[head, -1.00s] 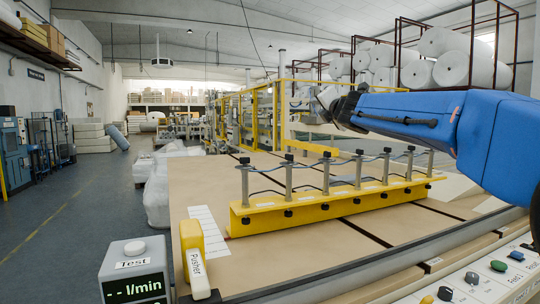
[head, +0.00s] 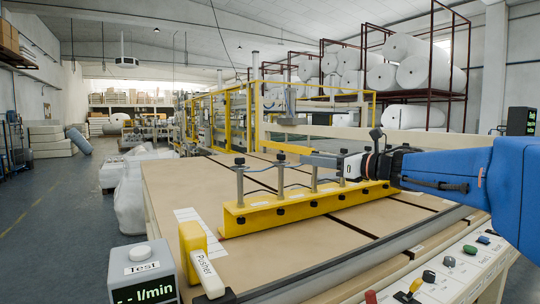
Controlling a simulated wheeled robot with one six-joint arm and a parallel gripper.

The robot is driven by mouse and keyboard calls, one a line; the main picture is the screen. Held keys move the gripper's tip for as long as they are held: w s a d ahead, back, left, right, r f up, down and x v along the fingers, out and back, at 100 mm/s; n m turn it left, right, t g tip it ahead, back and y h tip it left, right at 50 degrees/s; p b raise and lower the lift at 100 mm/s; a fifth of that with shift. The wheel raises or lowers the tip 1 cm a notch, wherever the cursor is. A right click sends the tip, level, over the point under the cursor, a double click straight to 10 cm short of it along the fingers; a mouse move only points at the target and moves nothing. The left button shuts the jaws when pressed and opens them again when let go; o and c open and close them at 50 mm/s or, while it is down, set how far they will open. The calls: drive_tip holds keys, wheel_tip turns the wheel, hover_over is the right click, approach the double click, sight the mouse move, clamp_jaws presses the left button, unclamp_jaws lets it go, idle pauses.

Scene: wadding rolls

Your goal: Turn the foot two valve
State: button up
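The yellow bar (head: 262,215) lies on the tan board table. Metal feet stand upright along it, and a row of small black valve knobs (head: 281,211) runs along its front face. I cannot read any foot numbers, so I cannot tell which valve is foot two's. My gripper (head: 318,160) points left at the height of the foot tops, over the middle to right part of the bar. It hides some of the feet there. I see it side on and cannot tell whether its fingers are open, or whether they touch a foot.
A yellow pusher (head: 200,252) labelled "Pusher" and a grey "Test" box (head: 143,272) with an l/min display stand at the table's front left. A panel of coloured knobs (head: 450,270) runs along the front right.

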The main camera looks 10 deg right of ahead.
sight(281, 157)
drive_tip(key=x, duration=1.6)
drive_tip(key=shift+a, duration=0.2)
drive_tip(key=shift+w, duration=0.15)
drive_tip(key=shift+c, duration=0.2)
clamp_jaws()
